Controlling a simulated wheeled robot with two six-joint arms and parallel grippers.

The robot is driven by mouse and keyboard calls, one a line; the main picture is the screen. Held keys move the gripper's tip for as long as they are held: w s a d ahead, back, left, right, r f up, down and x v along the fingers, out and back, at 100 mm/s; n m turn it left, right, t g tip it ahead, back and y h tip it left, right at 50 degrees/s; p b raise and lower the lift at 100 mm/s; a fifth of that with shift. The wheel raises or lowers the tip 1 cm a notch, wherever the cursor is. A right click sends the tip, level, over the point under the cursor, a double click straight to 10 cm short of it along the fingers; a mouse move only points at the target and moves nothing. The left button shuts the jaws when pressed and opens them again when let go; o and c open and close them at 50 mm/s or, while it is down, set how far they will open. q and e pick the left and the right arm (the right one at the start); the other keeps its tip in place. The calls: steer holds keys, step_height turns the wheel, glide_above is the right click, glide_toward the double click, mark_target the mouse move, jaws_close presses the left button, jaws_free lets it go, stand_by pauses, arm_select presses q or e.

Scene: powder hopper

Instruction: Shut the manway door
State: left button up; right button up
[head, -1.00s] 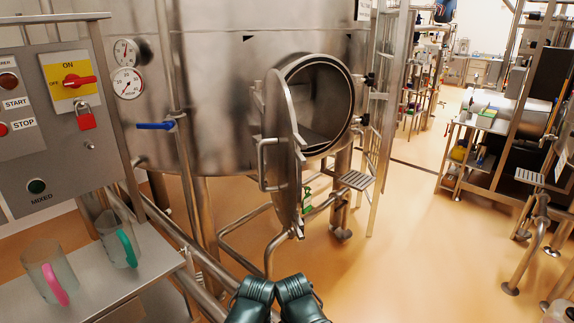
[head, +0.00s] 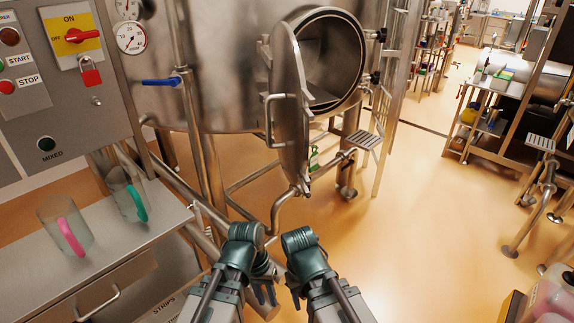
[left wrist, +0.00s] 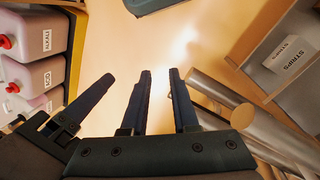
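The manway door (head: 290,110) is a round steel plate that stands open, seen nearly edge-on, swung out from the left side of the round manway opening (head: 335,60) in the tank. A bar handle (head: 270,122) is on the door's left face. Dark clamp knobs (head: 381,35) sit at the opening's right rim. My left gripper (head: 265,292) is below the door, pointing down, apart from it. In the left wrist view my left gripper (left wrist: 158,85) has its fingers apart with nothing between them. My right gripper (head: 295,292) is beside it, its fingers mostly hidden.
A control panel (head: 115,100) and a bench (head: 150,235) with two mugs stand at the left. A blue-handled valve (head: 160,82) is left of the door. Open floor (head: 420,220) lies to the right.

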arm_select(q)
steer(key=w+r+n+h, duration=0.1)
steer(key=r+h, duration=0.1)
steer(key=w+d+r+h, duration=0.1)
steer(key=w+r+h, duration=0.1)
steer(key=shift+d+n+h+p, duration=0.15)
steer(key=shift+n+h+p, duration=0.15)
steer(key=shift+n, duration=0.1)
jaws_close()
steer(key=w+a+r+n+t+h, duration=0.1)
steer(key=w+a+r+t+h, duration=0.2)
steer(key=r, duration=0.4)
steer(key=w+a+r+n+h+p, duration=0.1)
steer(key=w+a+r+h, duration=0.1)
steer(key=a+r+h, duration=0.3)
steer(key=w+a+r+n+t+h, duration=0.1)
steer(key=w+r+t+h, duration=0.15)
steer(key=r, duration=0.55)
steer(key=x, duration=1.4)
steer(key=shift+d+r+h, duration=0.25)
steer(key=shift+h, duration=0.1)
steer(key=shift+w+g, duration=0.1)
steer(key=shift+g, duration=0.15)
